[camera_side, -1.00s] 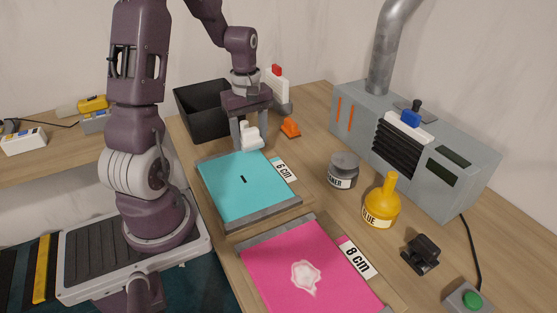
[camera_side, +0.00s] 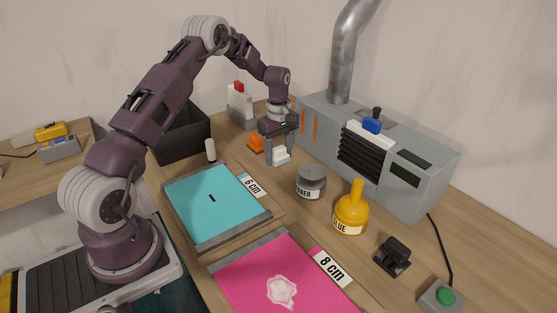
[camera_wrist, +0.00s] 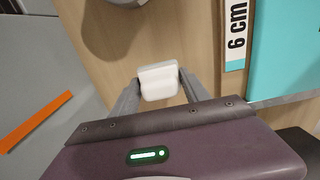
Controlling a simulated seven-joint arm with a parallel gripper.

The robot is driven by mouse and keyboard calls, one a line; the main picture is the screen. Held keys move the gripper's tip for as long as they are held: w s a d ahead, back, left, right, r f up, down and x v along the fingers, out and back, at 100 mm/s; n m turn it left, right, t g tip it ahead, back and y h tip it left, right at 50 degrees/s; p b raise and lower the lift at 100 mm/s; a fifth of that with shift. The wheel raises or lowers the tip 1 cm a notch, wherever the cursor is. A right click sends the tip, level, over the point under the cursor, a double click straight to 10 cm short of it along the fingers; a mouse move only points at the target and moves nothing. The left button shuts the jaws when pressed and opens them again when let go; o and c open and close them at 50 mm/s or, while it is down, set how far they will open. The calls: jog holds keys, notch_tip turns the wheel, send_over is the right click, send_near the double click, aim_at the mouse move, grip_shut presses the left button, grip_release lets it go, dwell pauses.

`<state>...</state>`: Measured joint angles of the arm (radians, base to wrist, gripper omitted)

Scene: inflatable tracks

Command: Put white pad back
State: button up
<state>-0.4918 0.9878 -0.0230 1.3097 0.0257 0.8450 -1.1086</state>
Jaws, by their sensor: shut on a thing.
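The white pad (camera_side: 281,152) is a small block held between the fingers of my gripper (camera_side: 279,160), which is shut on it. They are over the wooden table, between the 6 cm label and the grey machine; whether the pad touches the table is not clear. In the wrist view the white pad (camera_wrist: 157,81) sits between the two grey fingertips of my gripper (camera_wrist: 157,88), above bare wood.
The grey machine (camera_side: 420,160) stands to the right. The grey jar (camera_side: 311,182) and yellow glue bottle (camera_side: 350,212) are in front. An orange block (camera_side: 256,142) and white upright cylinder (camera_side: 210,150) are to the left. The teal sheet (camera_side: 205,200) lies front left.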

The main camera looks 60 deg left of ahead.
jog(key=shift+f, duration=1.1)
jog(key=shift+f, duration=0.1)
